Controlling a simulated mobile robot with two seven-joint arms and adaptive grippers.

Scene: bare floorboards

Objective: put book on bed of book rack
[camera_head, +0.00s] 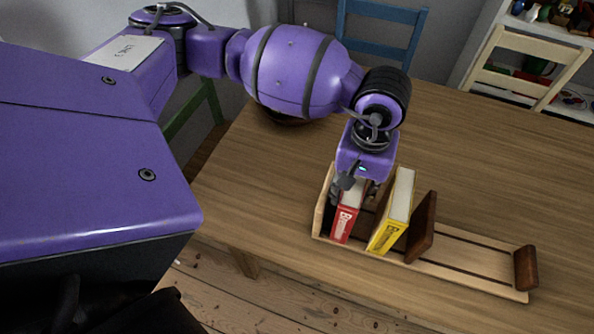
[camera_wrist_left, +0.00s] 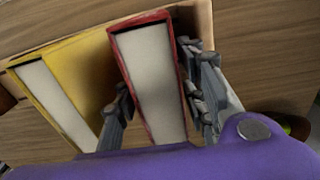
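The book rack (camera_head: 462,257) is a long light wooden tray on the table, with a light end board at the left and a small brown end block (camera_head: 525,268) at the right. A red book (camera_head: 346,224) stands upright by the left end board. A yellow book (camera_head: 393,214) stands tilted to its right; it also shows in the wrist view (camera_wrist_left: 52,100). My left gripper (camera_head: 350,190) is at the red book, with fingers close against both covers in the wrist view (camera_wrist_left: 160,105); its fingertips are partly hidden. My right gripper is not in view.
A brown board (camera_head: 422,228) leans in the rack beside the yellow book. The rack's right half is empty. A dark bowl (camera_head: 285,117) is partly behind my left arm. Blue and cream chairs stand behind the table (camera_head: 480,150), whose right side is clear.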

